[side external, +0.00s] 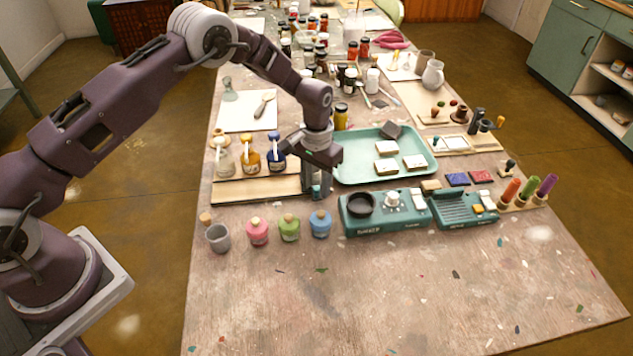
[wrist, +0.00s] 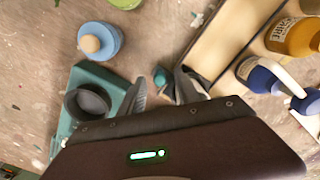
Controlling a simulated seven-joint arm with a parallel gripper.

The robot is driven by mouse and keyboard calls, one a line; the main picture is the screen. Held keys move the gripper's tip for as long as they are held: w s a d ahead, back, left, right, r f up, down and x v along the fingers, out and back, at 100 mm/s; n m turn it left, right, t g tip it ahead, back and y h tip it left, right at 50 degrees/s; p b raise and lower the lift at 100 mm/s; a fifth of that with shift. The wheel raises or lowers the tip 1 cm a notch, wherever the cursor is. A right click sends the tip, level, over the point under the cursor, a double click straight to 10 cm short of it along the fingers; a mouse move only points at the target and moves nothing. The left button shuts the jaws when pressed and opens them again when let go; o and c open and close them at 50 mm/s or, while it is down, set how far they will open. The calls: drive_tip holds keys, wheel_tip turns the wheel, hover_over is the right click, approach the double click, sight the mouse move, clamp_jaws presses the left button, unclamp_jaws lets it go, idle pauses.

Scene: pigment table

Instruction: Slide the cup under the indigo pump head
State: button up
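The indigo pump bottle (side external: 276,160), with a dark blue head, is the rightmost of three pump bottles behind a pale wooden board (side external: 255,190). In the wrist view the blue bottle (wrist: 262,76) lies at the right edge of the picture. My gripper (side external: 318,190) points down just right of the board, away from the cup. In the wrist view its fingers (wrist: 164,90) are apart, with a small teal object visible between them; I cannot tell its depth. The cup is not visible there.
A teal machine with a black round dish (side external: 361,204) stands right of my gripper. Pink, green and blue corked jars (side external: 320,224) line the front, between cup and machine. A teal tray (side external: 360,171) with pale blocks lies behind. The table front is clear.

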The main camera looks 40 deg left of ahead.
clamp_jaws()
idle(1.4)
